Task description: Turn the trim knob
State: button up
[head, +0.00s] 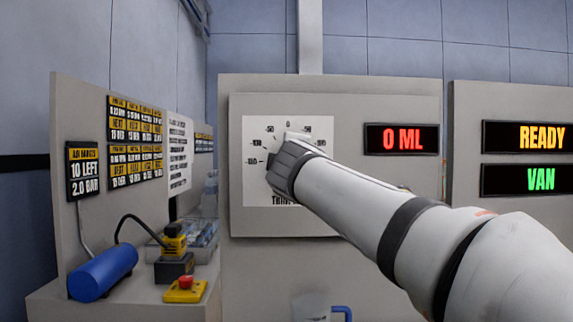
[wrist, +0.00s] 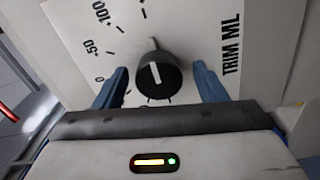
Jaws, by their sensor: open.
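The black trim knob (wrist: 157,82) sticks out from a white dial plate marked TRIM ML, with 0, +50 and +100 readable in the wrist view. A white line on the knob points up and slightly left there, between the marks and the lettering. My gripper (wrist: 160,70) is open, with one blue finger on each side of the knob and a visible gap to both. In the head view the dial plate (head: 255,185) is on the middle panel, and my gripper (head: 280,165) hides the knob.
A red display (head: 401,139) right of the dial reads 0 ML. Further right, displays read READY (head: 541,137) and VAN (head: 538,180). A blue cylinder (head: 103,272), a red button on a yellow base (head: 185,290) and a blue-handled jug (head: 312,306) stand low down.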

jog(key=s, duration=0.6)
jog(key=shift+s+b, duration=0.3)
jog(key=shift+s, duration=0.1)
jog(key=s+d+f+m+g+h+p, duration=0.35)
jog(key=d+f+m+g+p, duration=0.4)
jog(key=d+f+p, duration=0.4)
jog(key=s+f+m+g+y+p, duration=0.3)
jog(key=s+f+m+g+p, duration=0.4)
jog(key=s+f, duration=0.9)
jog(key=shift+s+m+g, duration=0.45)
jog(key=shift+s+m, duration=0.3)
jog(key=shift+s, duration=0.45)
